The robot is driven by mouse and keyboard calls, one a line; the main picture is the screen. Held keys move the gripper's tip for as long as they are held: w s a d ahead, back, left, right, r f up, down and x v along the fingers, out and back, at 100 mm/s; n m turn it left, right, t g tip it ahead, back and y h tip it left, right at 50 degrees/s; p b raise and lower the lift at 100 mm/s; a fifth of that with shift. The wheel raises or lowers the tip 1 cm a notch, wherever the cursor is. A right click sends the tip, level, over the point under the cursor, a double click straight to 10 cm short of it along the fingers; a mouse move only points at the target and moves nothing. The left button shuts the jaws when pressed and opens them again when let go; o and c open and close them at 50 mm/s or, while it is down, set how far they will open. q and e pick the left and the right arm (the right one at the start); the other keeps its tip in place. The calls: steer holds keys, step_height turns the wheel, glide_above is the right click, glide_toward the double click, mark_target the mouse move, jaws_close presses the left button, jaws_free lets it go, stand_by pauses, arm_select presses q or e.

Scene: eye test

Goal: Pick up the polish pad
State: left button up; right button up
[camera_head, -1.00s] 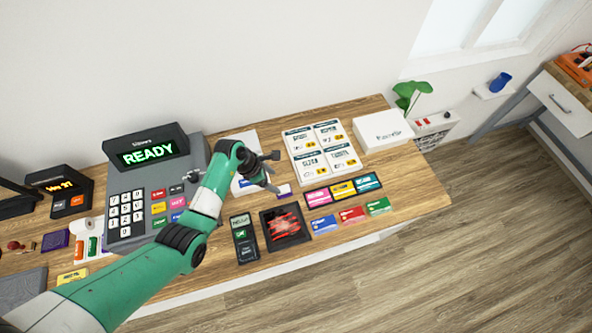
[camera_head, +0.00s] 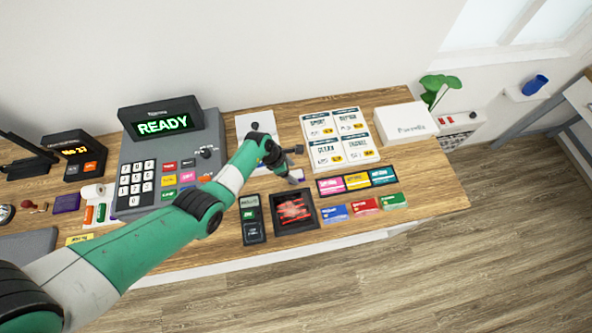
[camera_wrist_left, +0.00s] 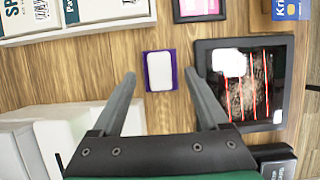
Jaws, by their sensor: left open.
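A small pad with a white face and purple edge (camera_wrist_left: 160,70), apparently the polish pad, lies flat on the wooden counter. In the head view it shows in part (camera_head: 298,174) beside my left gripper (camera_head: 294,166). In the left wrist view my left gripper (camera_wrist_left: 160,78) is open and empty, with a finger on each side of the pad's near part. Clear gaps show between pad and fingers; the height above the counter is hard to tell. My right gripper is in neither view.
A black-framed tray (camera_wrist_left: 244,122) lies close to the right finger. A white card board (camera_head: 340,158), coloured cards (camera_head: 357,181), a handheld terminal (camera_head: 252,230) and a cash register (camera_head: 130,205) surround the spot. A purple block (camera_head: 66,203) lies at the far left.

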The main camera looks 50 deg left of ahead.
arm_select(q)
steer(key=b+x, duration=0.1)
steer(key=x, duration=0.1)
steer(key=shift+f, duration=0.3)
steer(key=shift+r, duration=0.1)
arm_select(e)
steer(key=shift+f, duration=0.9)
arm_select(q)
steer(key=c, duration=1.1)
steer(key=shift+r, duration=0.1)
steer(key=shift+r+p, duration=0.45)
steer(key=shift+r, duration=0.1)
step_height(320, 180, up, 3)
steer(key=shift+f+p, duration=0.1)
steer(key=shift+p, duration=0.95)
steer(key=s+d+r+p, duration=0.1)
steer(key=s+r+p, duration=0.1)
steer(key=s+r, duration=0.1)
steer(key=s+d+r+p, duration=0.1)
steer(key=s+r+p, duration=0.1)
steer(key=s, duration=0.4)
steer(key=s+d+r+p, duration=0.1)
steer(key=s+r+p, duration=0.1)
steer(key=s+r, duration=0.2)
steer(key=shift+s+d+p, duration=0.1)
steer(key=shift+s+p, duration=0.2)
steer(key=shift+p, duration=0.05)
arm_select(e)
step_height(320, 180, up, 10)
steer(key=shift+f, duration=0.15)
